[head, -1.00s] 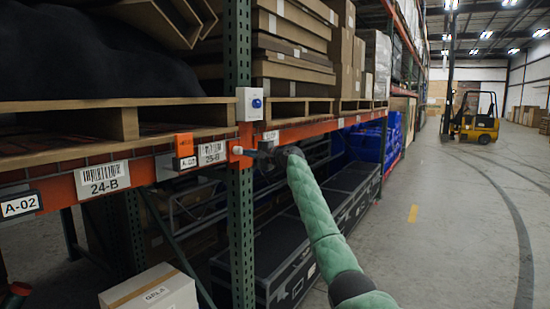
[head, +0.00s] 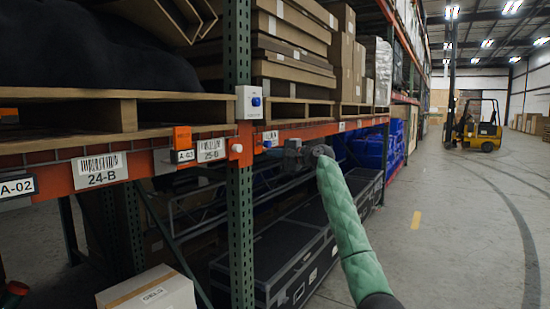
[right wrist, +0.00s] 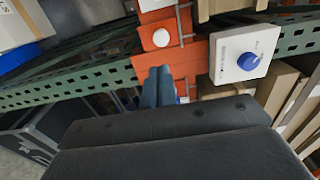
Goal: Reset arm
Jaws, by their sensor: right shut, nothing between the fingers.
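My right arm, in a green quilted sleeve, reaches in from the lower right in the head view. Its right gripper (head: 272,154) is in front of the rack, just right of the green post (head: 239,235). In the right wrist view the two blue-grey fingers (right wrist: 158,85) are together with nothing between them. They point towards an orange plate with a round white button (right wrist: 161,38). The white button also shows on the post in the head view (head: 237,148), left of the gripper and apart from it.
A white box with a blue knob (head: 249,103) is on the post above the button. The orange beam (head: 140,162) carries labels and loaded pallets. A white carton (head: 150,291) and black cases (head: 290,260) stand below. The aisle at right is open, with a yellow forklift (head: 480,128) far back.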

